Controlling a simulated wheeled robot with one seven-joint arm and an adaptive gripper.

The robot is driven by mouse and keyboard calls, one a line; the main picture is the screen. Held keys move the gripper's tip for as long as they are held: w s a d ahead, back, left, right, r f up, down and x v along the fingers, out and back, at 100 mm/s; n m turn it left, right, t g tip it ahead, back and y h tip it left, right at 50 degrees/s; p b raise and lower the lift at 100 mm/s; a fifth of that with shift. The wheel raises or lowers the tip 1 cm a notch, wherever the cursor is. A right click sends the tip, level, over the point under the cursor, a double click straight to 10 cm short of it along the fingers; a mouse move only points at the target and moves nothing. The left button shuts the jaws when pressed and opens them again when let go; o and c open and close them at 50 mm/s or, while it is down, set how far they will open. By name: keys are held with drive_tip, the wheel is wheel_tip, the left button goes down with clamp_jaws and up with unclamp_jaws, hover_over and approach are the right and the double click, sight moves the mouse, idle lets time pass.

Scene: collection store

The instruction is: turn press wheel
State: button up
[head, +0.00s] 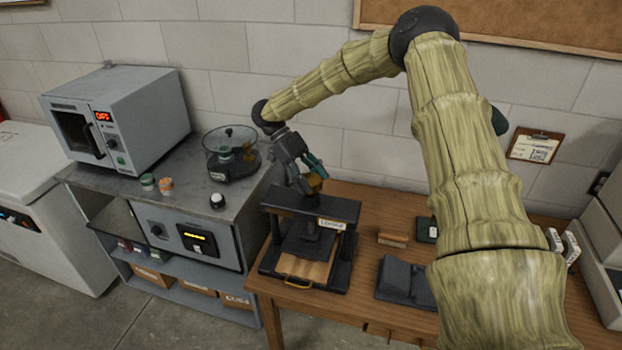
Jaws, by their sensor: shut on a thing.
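The black press (333,207) stands at the left end of the wooden table, with a labelled top beam and a wooden board with a handle low at its front. My gripper (306,184) points down over the press top and is shut on the wheel. The fingertips are small and partly hidden in this view.
A grey cabinet (170,213) with a round clear-walled device (230,152) and small jars stands left of the press. A dark book-like object (404,283) and a wooden block (393,240) lie to its right. A wall is close behind.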

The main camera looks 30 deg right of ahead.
drive_tip(key=m+y+p, duration=0.1)
drive_tip(key=m+y, duration=0.4)
drive_tip(key=m, duration=0.2)
drive_tip(key=shift+d+y, duration=0.1)
drive_tip(key=shift+y, duration=0.3)
drive_tip(key=m+t+y, duration=0.1)
drive_tip(key=m, duration=0.1)
drive_tip(key=m+y+p, duration=0.1)
drive_tip(key=m+y, duration=0.1)
drive_tip(key=shift+r+m+t, duration=0.1)
drive_tip(key=shift+m+t, duration=0.3)
drive_tip(key=shift+m+t+y, duration=0.8)
drive_tip(key=shift+m, duration=0.7)
drive_tip(key=shift+p, duration=0.3)
